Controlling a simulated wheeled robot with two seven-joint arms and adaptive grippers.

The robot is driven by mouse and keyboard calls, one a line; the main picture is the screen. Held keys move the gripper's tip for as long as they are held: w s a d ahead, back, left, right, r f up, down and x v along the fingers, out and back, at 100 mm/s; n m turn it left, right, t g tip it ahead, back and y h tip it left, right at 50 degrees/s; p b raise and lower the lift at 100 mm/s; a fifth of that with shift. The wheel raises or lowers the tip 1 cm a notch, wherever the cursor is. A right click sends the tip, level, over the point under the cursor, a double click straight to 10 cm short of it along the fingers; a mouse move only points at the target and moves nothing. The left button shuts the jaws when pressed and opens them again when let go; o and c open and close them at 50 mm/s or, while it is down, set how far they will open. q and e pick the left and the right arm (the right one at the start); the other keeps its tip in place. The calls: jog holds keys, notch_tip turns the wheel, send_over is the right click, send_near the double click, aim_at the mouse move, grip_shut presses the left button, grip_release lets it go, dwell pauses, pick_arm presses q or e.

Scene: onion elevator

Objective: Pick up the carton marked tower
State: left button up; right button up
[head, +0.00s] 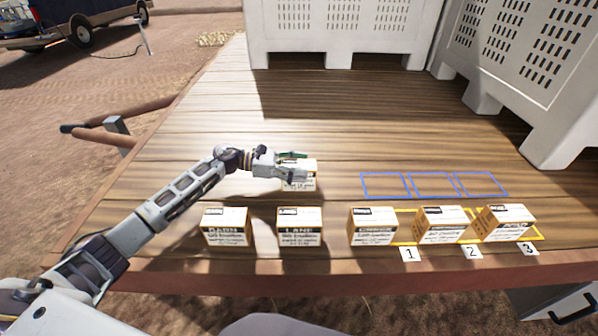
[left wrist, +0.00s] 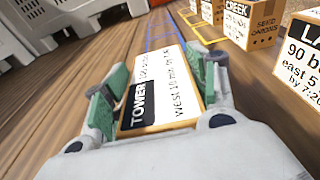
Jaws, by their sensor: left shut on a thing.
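The carton marked tower (left wrist: 158,92) is a tan box with a white label and a black band reading TOWER, filling the middle of the left wrist view. In the head view the tower carton (head: 300,186) is partly hidden under my left gripper (head: 295,168), behind the front row of cartons. My left gripper is shut on it, with one green finger pad on each side. I cannot tell whether the carton touches the deck or is slightly above it. My right gripper is not in view.
The barn carton (head: 226,227) and lane carton (head: 299,227) stand in front. The creek carton (head: 373,227) and two more cartons stand right, by number tags and yellow outlines. Empty blue squares (head: 433,185) lie behind them. White crates (head: 345,30) stand at the back; mid-deck is clear.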

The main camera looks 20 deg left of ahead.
pick_arm(q)
jog(key=shift+r, duration=0.25)
jog(key=shift+r+b, duration=0.6)
jog(key=shift+r, duration=0.55)
jog(key=f+b+v, duration=0.2)
jog(key=b+v, duration=0.3)
jog(key=v, duration=1.3)
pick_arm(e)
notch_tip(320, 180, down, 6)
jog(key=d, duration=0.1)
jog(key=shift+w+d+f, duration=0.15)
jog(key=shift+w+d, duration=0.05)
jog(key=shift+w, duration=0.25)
pick_arm(q)
jog(key=shift+a+r, duration=0.15)
